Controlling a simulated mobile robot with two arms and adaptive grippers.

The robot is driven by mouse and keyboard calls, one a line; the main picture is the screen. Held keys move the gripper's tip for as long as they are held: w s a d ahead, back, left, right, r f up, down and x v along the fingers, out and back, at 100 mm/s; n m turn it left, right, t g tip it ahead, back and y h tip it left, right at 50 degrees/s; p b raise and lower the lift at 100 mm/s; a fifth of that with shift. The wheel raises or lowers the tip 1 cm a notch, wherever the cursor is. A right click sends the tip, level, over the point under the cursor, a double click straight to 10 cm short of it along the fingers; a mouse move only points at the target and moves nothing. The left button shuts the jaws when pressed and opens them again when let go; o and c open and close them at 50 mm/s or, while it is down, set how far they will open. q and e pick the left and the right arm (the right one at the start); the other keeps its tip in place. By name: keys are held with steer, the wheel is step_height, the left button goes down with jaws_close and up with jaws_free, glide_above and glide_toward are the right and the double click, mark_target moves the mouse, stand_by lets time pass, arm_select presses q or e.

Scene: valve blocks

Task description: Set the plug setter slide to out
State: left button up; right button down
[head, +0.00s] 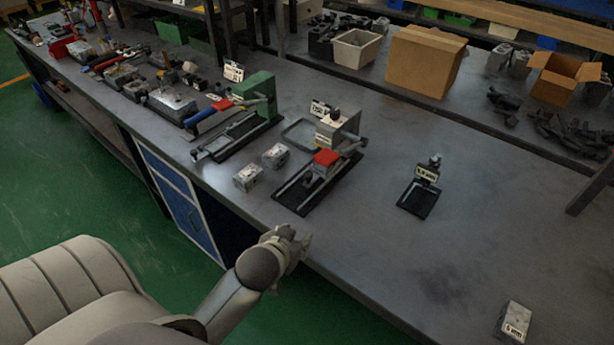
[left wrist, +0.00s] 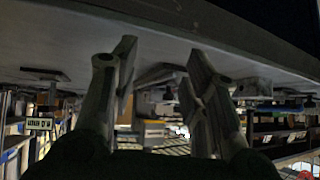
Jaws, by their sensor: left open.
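A slide with a red top (head: 326,158) sits on a dark two-rail base (head: 300,197) near the bench's front edge. It looks like the plug setter slide, but I cannot read its label. A grey block (head: 345,127) with a white label stands just behind it. My left gripper (head: 300,241) is at the bench's front edge, in front of the rail base and apart from it. In the left wrist view the two fingers (left wrist: 160,50) are spread with nothing between them. The slide cannot be made out there. My right gripper is not in view.
Two small metal blocks (head: 261,168) lie left of the rail base. A green press-like fixture (head: 258,97) stands farther left. A small black stand (head: 420,197) is to the right, and a labelled block (head: 515,320) is at the front right. The bench between them is clear.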

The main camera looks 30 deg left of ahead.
mark_target(307, 176)
arm_select(q)
steer(key=w+a+r+t, duration=0.1)
steer(key=w, duration=0.2)
steer(key=w+a+r+n+t+y, duration=0.1)
steer(key=w+a+r, duration=0.1)
steer(key=w, duration=0.1)
steer(key=w+a+r+t, duration=0.1)
steer(key=w+a, duration=0.1)
steer(key=w, duration=0.1)
steer(key=shift+w+a+r+n+t+y, duration=0.15)
steer(key=shift+a+r+n+t+y, duration=0.15)
steer(key=shift+r+n+t, duration=0.1)
steer(key=x, duration=1)
steer(key=shift+w+f+p, duration=0.1)
steer(key=shift+w+p, duration=0.15)
steer(key=shift+p, duration=0.05)
jaws_close()
steer(key=shift+s, duration=0.1)
